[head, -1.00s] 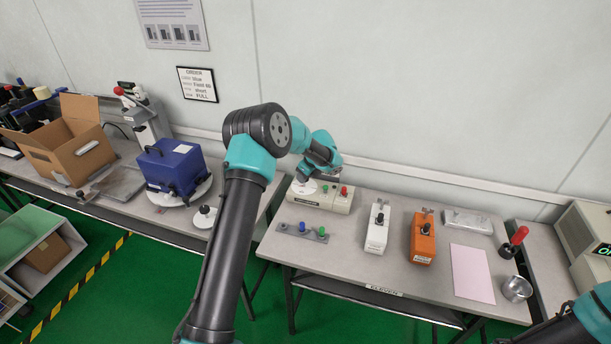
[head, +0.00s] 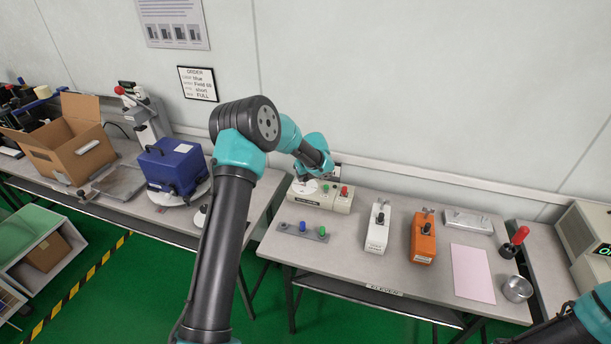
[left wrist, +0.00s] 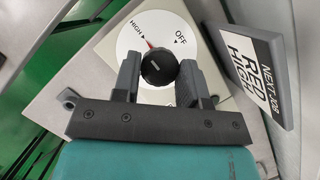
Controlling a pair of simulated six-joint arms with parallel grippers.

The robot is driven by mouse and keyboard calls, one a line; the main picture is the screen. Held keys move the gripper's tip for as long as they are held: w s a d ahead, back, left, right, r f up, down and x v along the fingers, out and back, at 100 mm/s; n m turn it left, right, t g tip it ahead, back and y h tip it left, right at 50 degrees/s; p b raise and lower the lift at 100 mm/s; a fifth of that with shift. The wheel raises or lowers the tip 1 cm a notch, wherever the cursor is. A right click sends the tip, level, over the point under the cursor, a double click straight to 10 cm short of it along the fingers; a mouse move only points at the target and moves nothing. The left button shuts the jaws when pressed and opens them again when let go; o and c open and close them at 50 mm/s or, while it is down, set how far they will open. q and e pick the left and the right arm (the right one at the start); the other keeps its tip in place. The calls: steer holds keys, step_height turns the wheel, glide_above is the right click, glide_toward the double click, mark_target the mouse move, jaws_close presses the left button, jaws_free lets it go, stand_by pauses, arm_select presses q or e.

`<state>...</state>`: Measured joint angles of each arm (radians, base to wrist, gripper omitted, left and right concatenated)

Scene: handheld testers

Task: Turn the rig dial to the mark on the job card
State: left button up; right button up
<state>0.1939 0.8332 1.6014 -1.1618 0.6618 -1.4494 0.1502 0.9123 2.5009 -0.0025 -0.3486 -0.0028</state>
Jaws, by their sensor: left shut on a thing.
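In the left wrist view, my left gripper (left wrist: 160,76) is shut on the black dial knob (left wrist: 157,65), with one finger on each side. The white dial face (left wrist: 165,28) carries the words HIGH and OFF. The red pointer (left wrist: 150,43) points to the upper left, close to the HIGH mark. The job card (left wrist: 245,70) stands beside the dial and reads NEXT JOB, RED, HIGH. In the head view, the cream rig (head: 325,196) sits at the back left of the right table, and my left wrist partly hides its dial. My right gripper is out of view.
On the table are a strip with coloured knobs (head: 303,231), a white tester (head: 378,228), an orange tester (head: 423,238), a pink sheet (head: 472,273) and a metal cup (head: 517,289). A blue case (head: 172,165) stands on the left table.

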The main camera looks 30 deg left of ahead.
arm_select(q)
steer(key=o, duration=0.9)
steer(key=v, duration=1.7)
steer(key=shift+r, duration=0.25)
